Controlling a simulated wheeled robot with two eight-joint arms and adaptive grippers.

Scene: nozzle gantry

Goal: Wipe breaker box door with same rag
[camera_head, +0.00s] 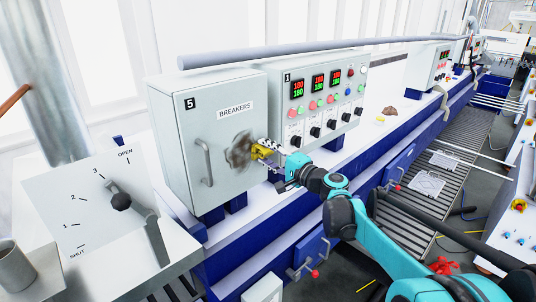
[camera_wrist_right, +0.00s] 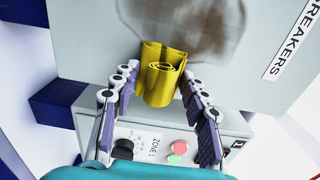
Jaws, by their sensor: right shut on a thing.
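The breaker box door (camera_head: 212,125) is a grey shut panel marked 5 and BREAKERS, with a bar handle (camera_head: 205,162) at its left. A brown smudge (camera_head: 238,150) lies near its right side, and it also shows in the right wrist view (camera_wrist_right: 205,28). My right gripper (camera_head: 268,152) is shut on a folded yellow rag (camera_wrist_right: 161,80). The rag (camera_head: 260,150) is at the right edge of the smudge; I cannot tell whether it touches the door. My left gripper is not in view.
A control panel (camera_head: 350,92) with displays, buttons and knobs stands right of the breaker box. A long grey bar (camera_head: 290,50) runs above both. A lever plate (camera_head: 88,195) marked OPEN and SHUT is at left. A brown lump (camera_head: 390,110) lies on the white ledge.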

